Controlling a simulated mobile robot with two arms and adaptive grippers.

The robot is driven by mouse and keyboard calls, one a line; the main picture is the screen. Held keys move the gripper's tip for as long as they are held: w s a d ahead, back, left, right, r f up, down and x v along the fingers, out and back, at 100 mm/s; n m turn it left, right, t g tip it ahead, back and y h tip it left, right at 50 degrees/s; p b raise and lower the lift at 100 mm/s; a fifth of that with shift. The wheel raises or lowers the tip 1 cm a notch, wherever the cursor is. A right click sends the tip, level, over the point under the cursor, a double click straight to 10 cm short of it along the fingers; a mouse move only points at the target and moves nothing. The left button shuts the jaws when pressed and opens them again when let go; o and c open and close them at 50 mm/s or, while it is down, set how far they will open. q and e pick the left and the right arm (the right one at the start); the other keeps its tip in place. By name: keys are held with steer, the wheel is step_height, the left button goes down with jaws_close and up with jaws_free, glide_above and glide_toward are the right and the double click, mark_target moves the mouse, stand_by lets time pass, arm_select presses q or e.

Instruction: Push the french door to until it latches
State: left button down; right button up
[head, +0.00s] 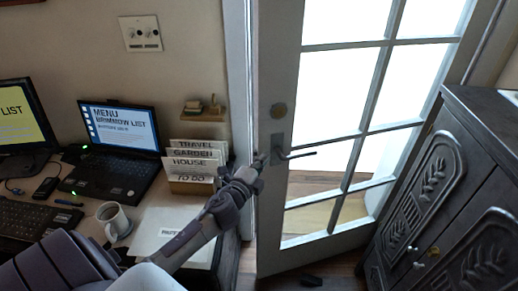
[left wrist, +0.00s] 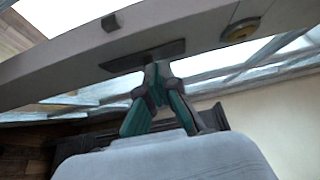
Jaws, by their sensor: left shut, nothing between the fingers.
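In the left wrist view the gripper (left wrist: 157,72) points at the dark plate on the door (left wrist: 60,70). My right gripper is not in view.
A desk with a laptop (head: 118,140), a mug (head: 113,220), a file box (head: 192,185) and papers (head: 170,234) stands at left, under my left arm. A dark carved cabinet (head: 450,190) stands at right, close to the door.

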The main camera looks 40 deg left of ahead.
mark_target(265, 145)
arm_select(q)
steer(key=shift+w+a, duration=0.75)
steer(key=shift+a, duration=0.3)
steer(key=shift+w+a, duration=0.2)
steer(key=shift+a, duration=0.1)
steer(key=shift+w+a, duration=0.1)
steer(key=shift+a, duration=0.1)
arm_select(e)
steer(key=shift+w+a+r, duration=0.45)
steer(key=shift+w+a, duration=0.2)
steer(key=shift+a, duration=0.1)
